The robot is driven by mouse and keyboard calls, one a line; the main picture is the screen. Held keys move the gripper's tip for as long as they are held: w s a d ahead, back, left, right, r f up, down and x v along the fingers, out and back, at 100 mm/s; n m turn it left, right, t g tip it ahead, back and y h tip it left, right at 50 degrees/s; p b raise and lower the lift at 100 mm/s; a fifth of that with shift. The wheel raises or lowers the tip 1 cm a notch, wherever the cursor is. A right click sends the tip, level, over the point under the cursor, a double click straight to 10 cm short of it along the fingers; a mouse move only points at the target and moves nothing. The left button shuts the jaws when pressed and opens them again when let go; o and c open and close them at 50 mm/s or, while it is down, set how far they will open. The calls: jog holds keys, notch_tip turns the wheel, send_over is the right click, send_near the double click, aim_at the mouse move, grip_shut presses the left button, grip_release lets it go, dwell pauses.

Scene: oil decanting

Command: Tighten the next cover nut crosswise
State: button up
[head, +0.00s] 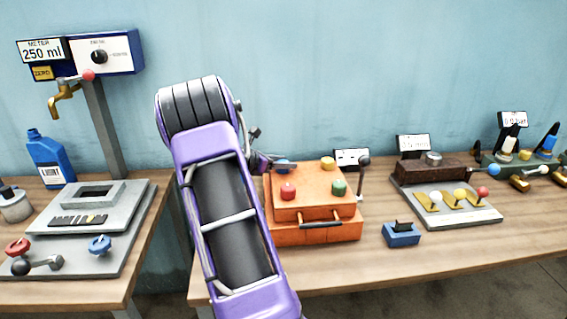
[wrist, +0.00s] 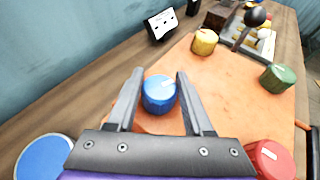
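An orange box (head: 315,235) carries a cover with four coloured nuts on top. The red nut (head: 288,191), green nut (head: 338,187) and yellow nut (head: 328,163) are clear of my gripper. The blue nut (head: 285,163) is at the back left, partly hidden by my gripper (head: 268,162) in the head view. In the wrist view, my gripper (wrist: 160,72) is open, with one finger on each side of the blue nut (wrist: 159,94). Narrow gaps seem to show beside the nut. The red (wrist: 268,160), green (wrist: 278,78) and yellow (wrist: 204,41) nuts also show there, each with a pale mark.
A black-knobbed lever (head: 363,161) stands at the box's right side. A white sign (head: 351,157) is behind it. A blue disc (wrist: 42,158) lies left of my gripper. A small blue block (head: 401,235) and a grey fixture (head: 450,205) stand to the right.

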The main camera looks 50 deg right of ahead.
grip_shut()
jog(key=shift+r+m+g+p, duration=0.2)
jog(key=shift+m+g+p, duration=0.25)
jog(key=shift+p, duration=0.2)
jog(key=shift+f+m+g+p, duration=0.15)
jog(key=shift+m+g+p, duration=0.25)
jog(key=shift+g, duration=0.15)
jog(key=o, duration=0.8)
grip_release()
jog(key=shift+a, duration=0.15)
jog(key=v, duration=1.7)
jog(key=shift+r, duration=0.3)
